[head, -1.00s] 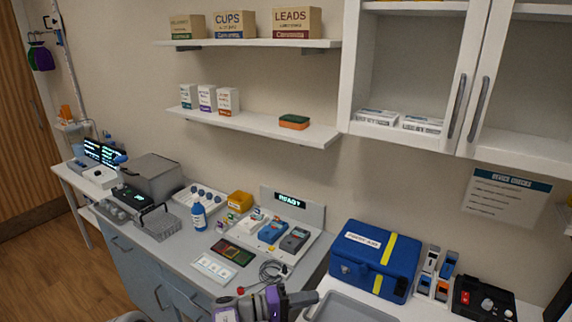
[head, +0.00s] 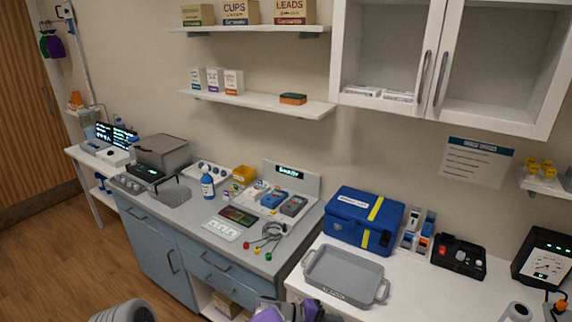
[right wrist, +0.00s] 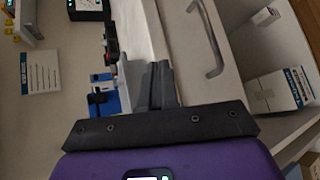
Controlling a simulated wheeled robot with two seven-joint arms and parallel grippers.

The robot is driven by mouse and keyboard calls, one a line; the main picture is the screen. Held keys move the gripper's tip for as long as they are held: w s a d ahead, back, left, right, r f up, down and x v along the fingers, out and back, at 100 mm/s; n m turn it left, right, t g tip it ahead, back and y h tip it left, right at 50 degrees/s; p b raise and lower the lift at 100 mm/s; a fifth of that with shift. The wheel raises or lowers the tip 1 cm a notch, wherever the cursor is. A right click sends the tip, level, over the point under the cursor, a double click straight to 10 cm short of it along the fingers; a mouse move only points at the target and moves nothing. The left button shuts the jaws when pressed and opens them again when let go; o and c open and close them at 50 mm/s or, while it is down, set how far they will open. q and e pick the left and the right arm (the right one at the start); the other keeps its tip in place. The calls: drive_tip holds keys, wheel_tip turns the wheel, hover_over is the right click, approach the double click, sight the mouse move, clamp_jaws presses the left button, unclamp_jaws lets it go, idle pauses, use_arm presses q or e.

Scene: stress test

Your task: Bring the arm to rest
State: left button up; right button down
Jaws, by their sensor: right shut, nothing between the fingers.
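My right gripper (right wrist: 157,86) shows in the right wrist view with its two dark grey fingers together and nothing between them. Its purple body also fills the bottom of that view. In the head view the purple and dark right gripper (head: 312,310) is at the bottom edge, partly cut off, in front of the grey tray and the white counter. Whether it touches the counter cannot be seen. My left gripper is not in view; a grey rounded part at the bottom left looks like my own arm.
A grey tray (head: 314,276) and a blue first-aid case (head: 350,222) stand on the white counter. A black device (head: 459,256) stands to their right. The grey-topped bench (head: 190,212) holds several devices and cables. Wooden floor (head: 60,260) lies open at the left.

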drive_tip(key=s+d+f+g+y+b, duration=0.15)
drive_tip(key=s+f+y, duration=0.25)
drive_tip(key=s+f, duration=0.45)
drive_tip(key=s+d+f+g+y+b, duration=0.1)
drive_tip(key=s+d+f+g+y, duration=0.3)
drive_tip(key=f, duration=0.8)
drive_tip(key=s+a+f+m+t+y+b, duration=0.3)
drive_tip(key=s+a+f+m+t+y, duration=0.1)
drive_tip(key=s+a+m+y, duration=0.3)
drive_tip(key=s+a+y, duration=0.2)
drive_tip(key=s, duration=0.2)
drive_tip(key=shift+s+a+m+t+y, duration=0.15)
drive_tip(key=shift+s+m+t+y, duration=0.15)
drive_tip(key=shift+t, duration=0.05)
drive_tip(key=c, duration=1.8)
unclamp_jaws()
